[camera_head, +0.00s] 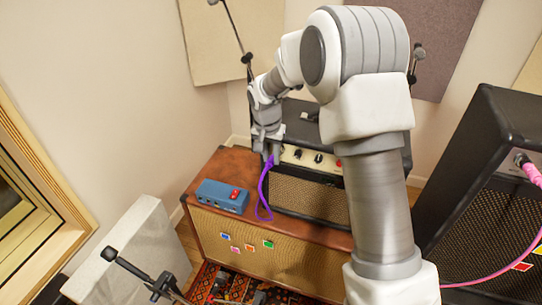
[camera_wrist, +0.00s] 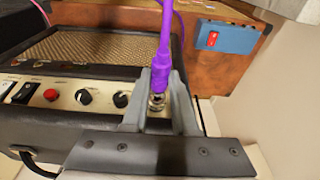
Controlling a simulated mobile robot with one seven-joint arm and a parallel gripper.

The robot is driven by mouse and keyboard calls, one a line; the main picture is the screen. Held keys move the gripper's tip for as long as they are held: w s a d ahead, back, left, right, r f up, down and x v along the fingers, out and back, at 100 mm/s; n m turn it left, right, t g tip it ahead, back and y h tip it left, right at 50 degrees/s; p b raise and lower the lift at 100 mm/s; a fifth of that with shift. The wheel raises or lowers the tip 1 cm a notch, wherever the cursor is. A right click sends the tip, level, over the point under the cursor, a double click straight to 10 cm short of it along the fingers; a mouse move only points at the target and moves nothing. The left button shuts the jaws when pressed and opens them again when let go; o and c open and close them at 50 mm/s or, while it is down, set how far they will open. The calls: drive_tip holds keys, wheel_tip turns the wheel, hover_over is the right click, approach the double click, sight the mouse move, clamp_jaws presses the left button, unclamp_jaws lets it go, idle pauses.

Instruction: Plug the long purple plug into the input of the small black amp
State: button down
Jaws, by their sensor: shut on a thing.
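The small black amp (camera_head: 312,200) stands on a brown cabinet, with a cream control panel (camera_head: 325,160) along its top front. In the wrist view the panel (camera_wrist: 65,98) shows a red button, black knobs and switches. My gripper (camera_head: 268,150) is at the left end of this panel. In the wrist view its fingers (camera_wrist: 162,85) are shut on the purple plug (camera_wrist: 166,45). A metal part (camera_wrist: 157,101) shows between the fingers, at the panel's end. I cannot tell whether the plug is seated in the input. The purple cable (camera_head: 262,195) hangs in a loop in front of the amp.
A blue box (camera_head: 222,196) with a red switch sits on the brown cabinet (camera_head: 205,230), left of the amp. A large black amp (camera_head: 475,165) with a pink plug (camera_head: 528,170) stands at right. A grey-white block (camera_head: 130,250) and a microphone stand (camera_head: 135,268) are at lower left.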

drive_tip(key=shift+w+d+f, duration=0.1)
drive_tip(key=shift+w+d, duration=0.1)
drive_tip(key=shift+w, duration=0.25)
drive_tip(key=shift+w+d+f, duration=0.1)
drive_tip(key=shift+w+d, duration=0.05)
drive_tip(key=shift+w, duration=0.25)
idle(1.4)
drive_tip(key=c, duration=0.6)
unclamp_jaws()
drive_tip(key=shift+r, duration=0.1)
